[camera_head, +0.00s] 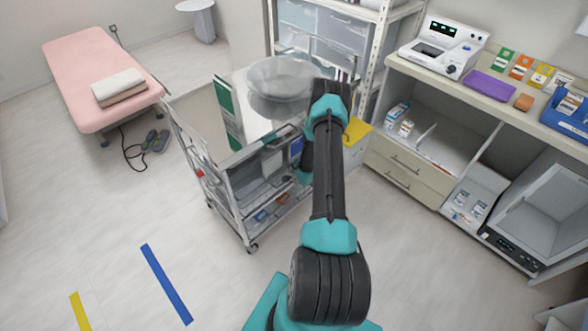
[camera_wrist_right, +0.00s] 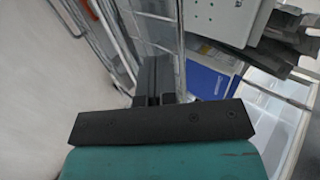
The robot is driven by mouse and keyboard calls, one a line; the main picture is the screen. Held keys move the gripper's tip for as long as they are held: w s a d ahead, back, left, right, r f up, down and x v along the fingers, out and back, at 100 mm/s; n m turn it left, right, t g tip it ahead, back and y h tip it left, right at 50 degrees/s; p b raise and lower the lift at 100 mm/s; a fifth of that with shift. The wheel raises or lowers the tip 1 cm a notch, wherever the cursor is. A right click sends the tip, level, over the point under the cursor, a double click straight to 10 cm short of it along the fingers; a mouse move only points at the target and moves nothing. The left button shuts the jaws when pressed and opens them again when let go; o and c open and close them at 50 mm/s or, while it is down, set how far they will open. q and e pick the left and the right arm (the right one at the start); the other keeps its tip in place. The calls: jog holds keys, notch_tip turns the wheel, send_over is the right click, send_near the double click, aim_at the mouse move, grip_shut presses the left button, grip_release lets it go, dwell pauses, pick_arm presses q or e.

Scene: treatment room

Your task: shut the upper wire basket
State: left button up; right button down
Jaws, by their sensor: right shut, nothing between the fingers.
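The wheeled metal trolley (camera_head: 222,190) stands in the middle of the head view, with wire baskets under its top. The upper wire basket (camera_head: 252,172) is partly hidden by my right arm; how far it is pulled out is hard to tell. My right gripper (camera_head: 304,177) is low at the trolley's right side, its fingertips mostly hidden behind my arm. In the right wrist view my gripper (camera_wrist_right: 157,80) is shut and empty, close beside grey wire mesh (camera_wrist_right: 152,30); I cannot tell whether it touches. My left gripper is not in view.
A clear bowl (camera_head: 280,82) and a green folder (camera_head: 228,112) are at the trolley's top. A blue booklet (camera_wrist_right: 208,80) is right of my fingers. Drawers (camera_head: 405,172) stand to the right, a pink couch (camera_head: 88,70) to the left.

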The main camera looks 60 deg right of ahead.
jog(key=s+f+v, duration=0.1)
jog(key=v, duration=1)
jog(key=shift+s+r, duration=0.15)
jog(key=shift+s, duration=0.05)
jog(key=shift+a, duration=0.15)
jog(key=w+a+n+g+y, duration=0.15)
jog(key=w+a+n, duration=0.35)
jog(key=a, duration=0.7)
jog(key=w+a+n+g+y, duration=0.1)
jog(key=w+a+n+y, duration=0.2)
jog(key=w+a, duration=0.6)
jog(key=s+a+r+n+g, duration=0.1)
jog(key=s+a+n+g, duration=0.1)
jog(key=a, duration=0.6)
jog(key=s+a+r+n+g+y, duration=0.1)
jog(key=s+a+r+n, duration=0.1)
jog(key=a+n, duration=0.3)
jog(key=s+a+r+n+g+y, duration=0.1)
jog(key=a+n, duration=0.3)
jog(key=a, duration=0.9)
jog(key=shift+s+r+g, duration=0.6)
jog(key=shift+s+g, duration=0.2)
jog(key=shift+g, duration=0.05)
